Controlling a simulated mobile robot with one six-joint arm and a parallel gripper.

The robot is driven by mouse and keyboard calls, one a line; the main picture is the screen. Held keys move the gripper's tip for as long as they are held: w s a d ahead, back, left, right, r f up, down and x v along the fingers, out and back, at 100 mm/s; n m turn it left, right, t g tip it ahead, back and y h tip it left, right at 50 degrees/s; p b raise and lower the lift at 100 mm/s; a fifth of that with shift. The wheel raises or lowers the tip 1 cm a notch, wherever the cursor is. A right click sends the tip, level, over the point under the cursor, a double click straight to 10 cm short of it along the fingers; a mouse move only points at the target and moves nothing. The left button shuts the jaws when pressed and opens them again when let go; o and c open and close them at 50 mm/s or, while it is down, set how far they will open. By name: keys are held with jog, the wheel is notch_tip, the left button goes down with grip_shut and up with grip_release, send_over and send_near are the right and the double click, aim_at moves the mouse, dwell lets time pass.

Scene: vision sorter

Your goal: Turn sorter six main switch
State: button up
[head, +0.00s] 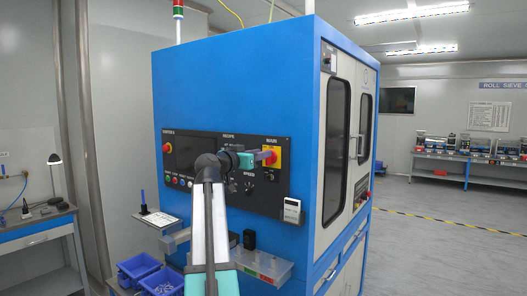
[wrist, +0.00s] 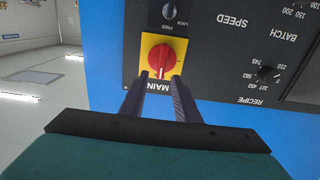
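The main switch (wrist: 162,52) is a red rotary knob on a yellow square plate, labelled MAIN, which appears upside down in the wrist view. In the head view the yellow plate (head: 276,154) sits at the right end of the black control panel (head: 222,181) on the blue sorter, whose left label seems to read SORTER 6. My gripper (wrist: 161,80) points at the switch, with its two dark fingers apart and their tips at the knob's near edge, one on each side. I cannot tell whether they touch it. In the head view my gripper (head: 266,156) partly covers the knob.
Speed, batch and recipe dials (wrist: 266,75) lie beside the switch. Floor to the right is open.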

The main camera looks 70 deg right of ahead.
jog(key=shift+x, duration=1.3)
grip_shut()
jog(key=shift+w+n, duration=0.1)
jog(key=shift+n, duration=0.3)
jog(key=shift+w+d+f+n+p, duration=0.15)
jog(key=shift+w+f+n, duration=0.25)
jog(key=shift+n, duration=2.5)
jog(key=shift+w+f+n+p, duration=0.25)
jog(key=shift+f+n, duration=0.15)
jog(key=shift+n, duration=2.5)
jog(key=shift+w+d+f+n+p, duration=0.1)
jog(key=shift+w+f+n, duration=0.3)
jog(key=shift+n, duration=2.5)
